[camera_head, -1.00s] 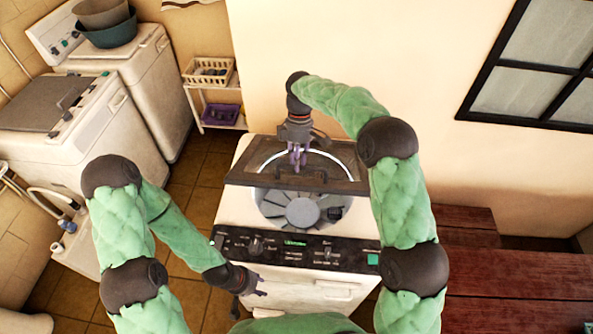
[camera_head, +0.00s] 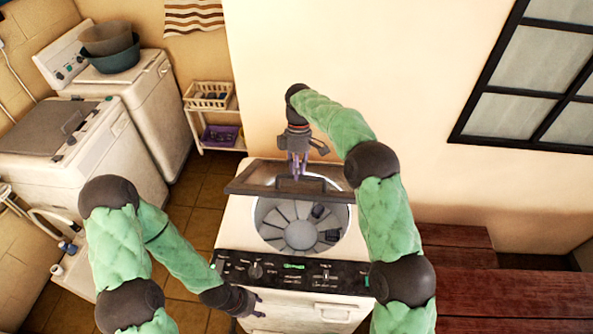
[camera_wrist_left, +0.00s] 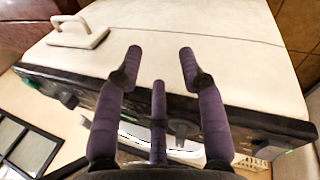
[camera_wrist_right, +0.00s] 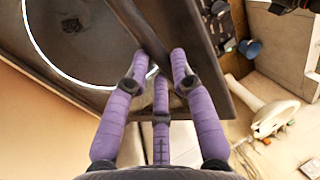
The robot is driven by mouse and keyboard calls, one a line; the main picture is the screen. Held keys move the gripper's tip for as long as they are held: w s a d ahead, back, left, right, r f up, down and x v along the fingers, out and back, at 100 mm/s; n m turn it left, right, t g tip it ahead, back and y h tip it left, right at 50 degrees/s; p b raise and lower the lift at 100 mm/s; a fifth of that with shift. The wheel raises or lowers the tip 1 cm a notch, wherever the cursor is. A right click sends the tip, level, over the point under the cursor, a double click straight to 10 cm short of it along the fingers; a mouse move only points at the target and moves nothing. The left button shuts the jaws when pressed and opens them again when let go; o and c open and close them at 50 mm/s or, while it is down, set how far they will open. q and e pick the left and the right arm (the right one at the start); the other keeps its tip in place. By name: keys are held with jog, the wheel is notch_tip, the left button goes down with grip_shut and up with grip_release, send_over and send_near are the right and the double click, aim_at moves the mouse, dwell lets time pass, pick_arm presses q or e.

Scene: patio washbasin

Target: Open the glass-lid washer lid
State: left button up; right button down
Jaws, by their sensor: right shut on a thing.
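The glass-lid washer (camera_head: 228,222) stands in the middle of the head view, its round drum (camera_head: 300,225) and dark control panel (camera_head: 300,272) exposed. Its dark-framed lid (camera_head: 250,184) is raised steeply at the back of the opening, seen almost edge-on. My right gripper (camera_head: 298,165) is at the lid's upper edge, shut on the lid; the exact grip spot is partly hidden. In the right wrist view, the purple fingers (camera_wrist_right: 165,62) meet the dark lid frame beside the glass. My left gripper (camera_head: 256,304) is by the washer's front, its fingers (camera_wrist_left: 160,65) spread and empty.
Two white washers (camera_head: 75,145) stand at the left, one bearing stacked basins (camera_head: 110,50). A small shelf with baskets (camera_head: 210,96) stands behind. A wall rises close behind the glass-lid washer. A red wooden bench (camera_head: 500,295) is at the right.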

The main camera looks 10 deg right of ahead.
pick_arm(q)
jog(key=shift+w, duration=0.1)
jog(key=c, duration=0.5)
jog(key=shift+w+r+n, duration=0.2)
jog(key=shift+w+n, duration=0.05)
jog(key=shift+n, duration=0.05)
grip_shut()
jog(key=w+r+n+t+y, duration=0.1)
jog(key=w+r+n+t, duration=0.1)
jog(key=w+r+n, duration=0.55)
jog(key=w+r+n+t+y, duration=0.1)
jog(key=w+r+n+t, duration=0.15)
jog(key=r+n, duration=0.9)
jog(key=w+r+n+t+y, duration=0.15)
jog(key=w+r+n, duration=0.45)
jog(key=n, duration=0.6)
jog(key=d+x, duration=0.1)
jog(key=x, duration=0.7)
jog(key=shift+t+h, duration=0.3)
jog(key=shift+h, duration=0.15)
jog(key=shift+w+d+r, duration=0.2)
jog(key=shift+w+r, duration=0.55)
jog(key=shift+r, duration=0.1)
jog(key=shift+w+d+r, duration=0.2)
jog(key=shift+w+r, duration=0.55)
jog(key=shift+r, duration=0.1)
